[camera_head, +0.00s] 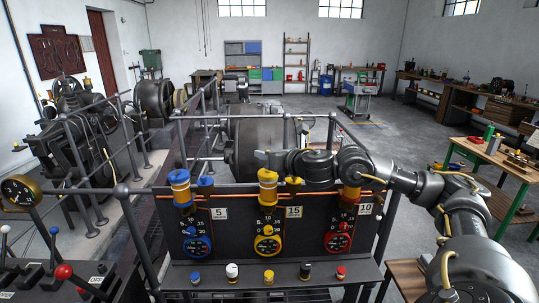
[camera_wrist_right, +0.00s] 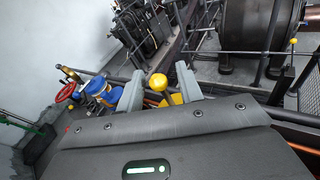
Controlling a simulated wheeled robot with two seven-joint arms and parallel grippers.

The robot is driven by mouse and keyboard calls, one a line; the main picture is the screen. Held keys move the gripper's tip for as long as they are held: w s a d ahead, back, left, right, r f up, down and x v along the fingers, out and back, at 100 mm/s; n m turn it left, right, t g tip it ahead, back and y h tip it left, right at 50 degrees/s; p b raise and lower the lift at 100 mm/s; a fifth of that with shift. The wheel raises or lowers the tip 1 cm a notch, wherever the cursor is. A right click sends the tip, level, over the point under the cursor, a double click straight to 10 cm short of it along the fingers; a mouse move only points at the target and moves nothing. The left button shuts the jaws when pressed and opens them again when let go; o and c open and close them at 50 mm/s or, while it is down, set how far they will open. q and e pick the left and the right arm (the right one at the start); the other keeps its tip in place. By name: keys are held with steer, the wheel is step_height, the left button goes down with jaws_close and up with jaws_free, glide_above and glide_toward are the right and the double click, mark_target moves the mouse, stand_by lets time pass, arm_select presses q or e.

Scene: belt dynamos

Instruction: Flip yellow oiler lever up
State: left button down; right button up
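The yellow oiler (camera_head: 268,190) stands on the top edge of the dark panel, in the middle of the row above the yellow gauge (camera_head: 267,244). My right gripper (camera_head: 264,158) is just above it, reaching in from the right. In the right wrist view the gripper (camera_wrist_right: 160,90) is open, and a yellow ball knob (camera_wrist_right: 158,82) shows between its fingers, with visible gaps on both sides. Whether the fingers surround the knob in depth I cannot tell. The lever's stem is mostly hidden. My left gripper is not in view.
A blue-banded oiler (camera_head: 180,187) stands left, and a red-gauge oiler (camera_head: 350,192) stands right, partly behind my arm. Grey railings (camera_head: 330,130) run behind the panel. Several small coloured knobs (camera_head: 232,271) line the ledge below. A red handwheel (camera_wrist_right: 65,92) shows in the wrist view.

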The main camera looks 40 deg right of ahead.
steer(key=shift+s, duration=0.1)
steer(key=s+r+b, duration=0.2)
steer(key=s+b, duration=0.1)
steer(key=s, duration=0.7)
steer(key=shift+s+a, duration=0.15)
steer(key=shift+s, duration=0.1)
